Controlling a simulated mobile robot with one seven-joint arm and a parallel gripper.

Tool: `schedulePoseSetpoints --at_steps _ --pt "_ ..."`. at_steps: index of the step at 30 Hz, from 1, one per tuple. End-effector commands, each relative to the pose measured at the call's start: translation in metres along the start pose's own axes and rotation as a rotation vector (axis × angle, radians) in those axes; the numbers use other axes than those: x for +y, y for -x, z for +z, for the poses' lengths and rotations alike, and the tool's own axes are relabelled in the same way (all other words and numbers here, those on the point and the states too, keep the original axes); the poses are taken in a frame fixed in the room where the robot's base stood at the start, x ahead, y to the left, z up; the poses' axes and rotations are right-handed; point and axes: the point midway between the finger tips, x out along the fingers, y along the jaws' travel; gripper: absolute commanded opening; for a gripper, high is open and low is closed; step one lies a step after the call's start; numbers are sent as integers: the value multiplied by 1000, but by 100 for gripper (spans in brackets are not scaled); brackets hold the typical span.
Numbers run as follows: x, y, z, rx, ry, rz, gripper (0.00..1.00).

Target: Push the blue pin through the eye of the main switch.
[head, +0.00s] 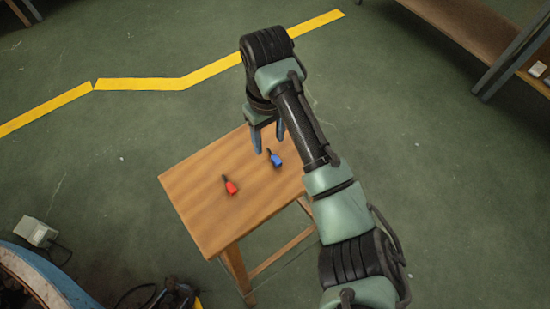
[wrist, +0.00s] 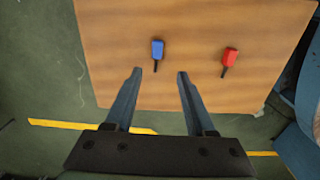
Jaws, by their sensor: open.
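The blue pin (head: 275,159) lies on the wooden table, with a blue grip and a dark shank. In the wrist view the blue pin (wrist: 157,50) lies ahead of my open fingers, its shank pointing toward them. My gripper (head: 269,146) is open and empty above the table near the blue pin; it also shows in the wrist view (wrist: 158,75). A red pin (head: 230,186) of similar shape lies to the left on the table, and to the right in the wrist view (wrist: 230,57). The main switch cannot be made out in either view.
The small wooden table (head: 200,215) has bare room around both pins. A yellow line (head: 140,84) crosses the green floor. A shelf (head: 460,30) stands at upper right, and a rounded blue object (head: 50,285) at lower left. A grey box (head: 36,232) sits nearby.

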Motion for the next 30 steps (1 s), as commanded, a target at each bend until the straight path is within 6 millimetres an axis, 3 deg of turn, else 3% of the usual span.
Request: schedulePoseSetpoints --at_steps 12,21,23,30 --pt "7 -49 6 0 0 1 55" --pt "7 -54 6 2 0 1 55" --pt "7 -54 6 2 0 1 48" --pt "7 -54 6 2 0 1 5"
